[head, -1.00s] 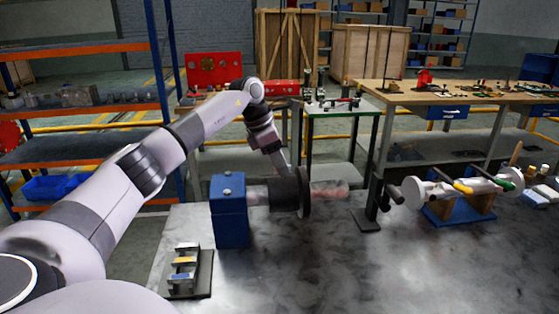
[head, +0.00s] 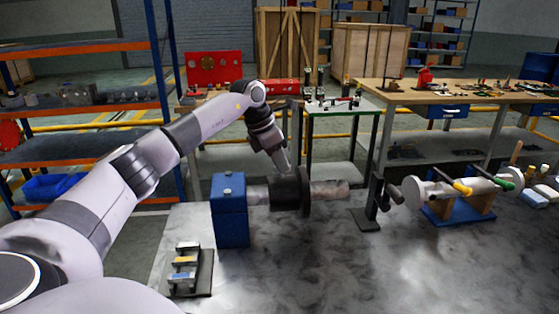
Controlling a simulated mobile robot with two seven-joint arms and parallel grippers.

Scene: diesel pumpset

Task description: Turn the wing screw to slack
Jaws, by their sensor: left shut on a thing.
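My left gripper (head: 283,168) reaches down from the left to the top of the black coupling (head: 287,193) on the shaft. Its fingers are shut on a small part there, which I take for the wing screw. The screw itself is too small and too covered to make out. The shaft (head: 329,190) runs level out of a blue block (head: 229,209), and a thin black disc (head: 305,190) stands beside the coupling. My right gripper is not in view.
A small rack with several blocks (head: 187,271) stands on the metal bench (head: 330,270) at the front left. A black stand (head: 371,201) and a shaft on a blue cradle (head: 457,209) stand to the right. The front middle of the bench is clear.

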